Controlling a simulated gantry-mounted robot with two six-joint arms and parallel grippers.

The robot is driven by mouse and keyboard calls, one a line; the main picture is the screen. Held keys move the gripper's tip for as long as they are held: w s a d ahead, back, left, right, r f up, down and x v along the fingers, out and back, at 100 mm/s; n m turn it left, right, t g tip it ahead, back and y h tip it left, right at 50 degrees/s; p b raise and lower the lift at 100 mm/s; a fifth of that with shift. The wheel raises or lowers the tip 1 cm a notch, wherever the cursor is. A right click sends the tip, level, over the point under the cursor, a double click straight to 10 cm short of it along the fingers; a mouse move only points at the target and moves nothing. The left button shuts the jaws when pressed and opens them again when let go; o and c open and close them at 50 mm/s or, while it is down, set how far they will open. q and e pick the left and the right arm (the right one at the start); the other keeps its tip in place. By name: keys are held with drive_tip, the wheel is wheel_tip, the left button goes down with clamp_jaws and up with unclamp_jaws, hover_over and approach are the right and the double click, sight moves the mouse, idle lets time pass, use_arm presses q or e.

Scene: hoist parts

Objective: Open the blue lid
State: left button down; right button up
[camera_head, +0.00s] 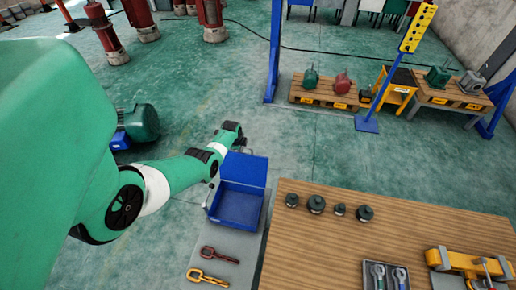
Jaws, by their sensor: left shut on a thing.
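The blue lid (245,169) stands raised at the back of the blue box (236,207), tilted up from it. The box is open at the top and its inside looks empty. My left arm reaches in from the left, and my left gripper (241,147) is at the upper edge of the lid, shut on it. The fingers are small and partly hidden by the lid and the wrist. My right gripper is out of view.
The box stands on a grey table (235,243) with a red chain (219,255) and a yellow chain (207,278) in front. A wooden table (330,240) to the right holds several dark weights and a tool tray (386,276). A green motor (142,123) lies on the floor behind my arm.

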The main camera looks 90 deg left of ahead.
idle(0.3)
use_arm(q)
drive_tip(key=c, duration=0.9)
unclamp_jaws()
